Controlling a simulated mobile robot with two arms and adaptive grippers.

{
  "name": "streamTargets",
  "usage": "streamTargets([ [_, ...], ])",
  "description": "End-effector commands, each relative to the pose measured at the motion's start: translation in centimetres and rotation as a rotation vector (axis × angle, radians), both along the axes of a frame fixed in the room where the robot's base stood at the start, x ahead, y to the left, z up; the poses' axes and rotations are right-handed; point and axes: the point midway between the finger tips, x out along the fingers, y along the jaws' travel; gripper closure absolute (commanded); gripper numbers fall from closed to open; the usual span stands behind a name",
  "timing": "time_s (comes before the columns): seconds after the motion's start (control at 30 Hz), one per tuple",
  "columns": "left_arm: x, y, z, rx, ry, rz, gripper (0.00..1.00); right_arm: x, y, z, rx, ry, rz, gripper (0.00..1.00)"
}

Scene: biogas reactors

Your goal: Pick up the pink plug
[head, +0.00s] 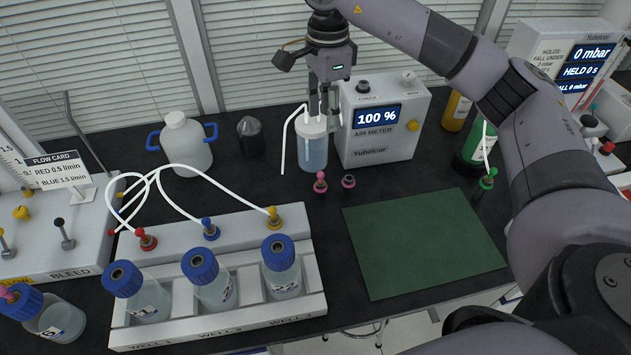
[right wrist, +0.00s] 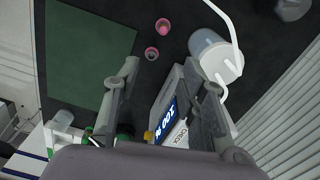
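The pink plug (head: 320,182) stands on the black bench in front of a clear white-lidded jar (head: 313,150). In the right wrist view the plug (right wrist: 163,27) and the ring-like piece (right wrist: 151,53) lie at the top middle, beyond my fingertips. My right gripper (head: 323,112) points down near the jar's lid, behind and above the plug. In the right wrist view its fingers (right wrist: 168,82) are spread with nothing held between them. My left gripper is not in view.
The air meter (head: 380,133) stands right of the jar. A green mat (head: 424,243) lies at front right. A rack (head: 222,327) with blue-capped bottles and coloured plugs on white tubes is at front left. A white tube bends beside the jar. Bench around the pink plug is fairly clear.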

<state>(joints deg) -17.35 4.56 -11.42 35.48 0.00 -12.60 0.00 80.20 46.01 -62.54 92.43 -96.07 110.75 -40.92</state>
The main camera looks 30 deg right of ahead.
Motion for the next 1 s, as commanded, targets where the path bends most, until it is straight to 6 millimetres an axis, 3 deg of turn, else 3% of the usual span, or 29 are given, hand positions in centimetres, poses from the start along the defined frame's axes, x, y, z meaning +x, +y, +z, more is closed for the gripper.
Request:
streamTargets([
  [0.07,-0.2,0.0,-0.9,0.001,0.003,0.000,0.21,0.0,0.0,-0.9,-0.001,0.000,0.000,0.62],
  [0.27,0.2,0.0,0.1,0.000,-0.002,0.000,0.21,-0.1,-0.1,-3.1,-0.002,0.004,-0.001,0.62],
  [0.5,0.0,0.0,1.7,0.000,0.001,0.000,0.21,-0.2,0.0,-8.4,0.000,0.006,0.001,0.62],
  [0.7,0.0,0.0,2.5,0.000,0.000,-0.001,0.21,-0.1,0.1,-11.8,0.000,0.002,0.000,0.62],
  [1.0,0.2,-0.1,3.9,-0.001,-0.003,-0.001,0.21,-0.2,0.4,-14.1,0.000,0.004,0.001,0.62],
])
